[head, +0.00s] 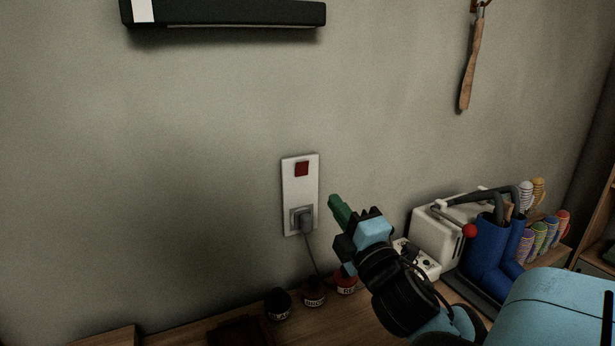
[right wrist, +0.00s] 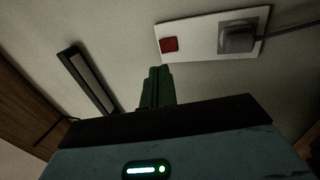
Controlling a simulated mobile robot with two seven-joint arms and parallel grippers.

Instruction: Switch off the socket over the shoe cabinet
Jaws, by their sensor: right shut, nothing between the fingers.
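The socket (head: 289,194) is a white upright plate on the wall above the cabinet. A red square switch (head: 301,169) sits near its top, and a grey plug (head: 306,219) with a cable is in its lower part. My right gripper (head: 336,203) is shut and empty, its green fingers just right of the plate and apart from it in the head view. In the right wrist view the fingers (right wrist: 158,88) point toward the plate (right wrist: 197,34), close to the red switch (right wrist: 169,45). Whether the switch is on or off I cannot tell. My left gripper is not in view.
The wooden cabinet top (head: 390,338) holds several small jars (head: 313,295), a white appliance (head: 436,236), blue boots (head: 487,250) and rolled striped socks (head: 540,232). A shoehorn (head: 470,66) hangs at upper right. A dark bar (head: 235,13) is on the wall above.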

